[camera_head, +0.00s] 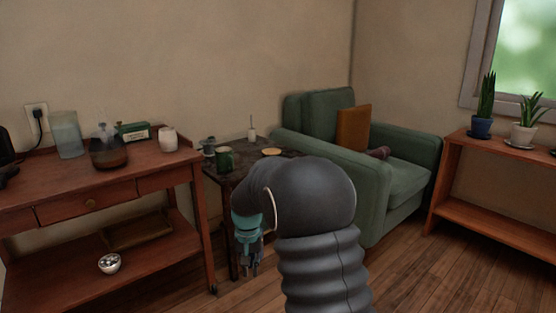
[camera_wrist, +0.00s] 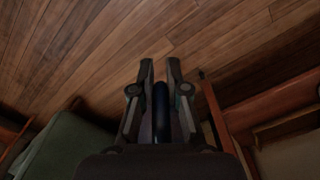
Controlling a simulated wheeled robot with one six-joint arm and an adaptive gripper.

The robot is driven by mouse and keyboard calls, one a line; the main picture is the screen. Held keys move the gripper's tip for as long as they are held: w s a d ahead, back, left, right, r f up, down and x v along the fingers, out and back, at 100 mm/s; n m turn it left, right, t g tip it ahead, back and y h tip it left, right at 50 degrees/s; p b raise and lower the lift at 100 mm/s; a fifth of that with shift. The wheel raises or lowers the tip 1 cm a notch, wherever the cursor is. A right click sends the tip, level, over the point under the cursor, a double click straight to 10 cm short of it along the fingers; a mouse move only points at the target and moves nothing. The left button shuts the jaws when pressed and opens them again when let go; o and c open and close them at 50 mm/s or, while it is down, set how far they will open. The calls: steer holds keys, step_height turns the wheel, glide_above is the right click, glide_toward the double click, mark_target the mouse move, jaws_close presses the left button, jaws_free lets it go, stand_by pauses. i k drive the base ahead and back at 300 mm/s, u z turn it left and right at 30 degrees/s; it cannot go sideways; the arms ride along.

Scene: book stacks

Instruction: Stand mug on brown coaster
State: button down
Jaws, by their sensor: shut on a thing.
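A dark green mug (camera_head: 225,157) stands upright on the small dark side table (camera_head: 222,178). A small round tan-brown disc (camera_head: 272,152), which looks like the coaster, lies on the same table to the right of the mug, apart from it. My gripper (camera_head: 249,268) hangs fingers-down in front of the table, lower than its top. In the wrist view my gripper (camera_wrist: 160,66) is shut on a slim dark cylinder (camera_wrist: 161,112) between its fingers; what it is I cannot tell. My arm hides part of the table's right side.
A grey-green pot (camera_head: 208,147) and a slim white bottle (camera_head: 252,134) stand at the table's back. A wooden console (camera_head: 80,190) is at left, a green armchair (camera_head: 405,180) at right. Wood floor (camera_wrist: 100,50) lies below the gripper.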

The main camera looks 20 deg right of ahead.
mark_target(273, 152)
steer(key=u, duration=0.05)
steer(key=k, duration=0.3)
steer(key=z, duration=0.8)
steer(key=i, duration=1.1)
steer(key=u, duration=0.7)
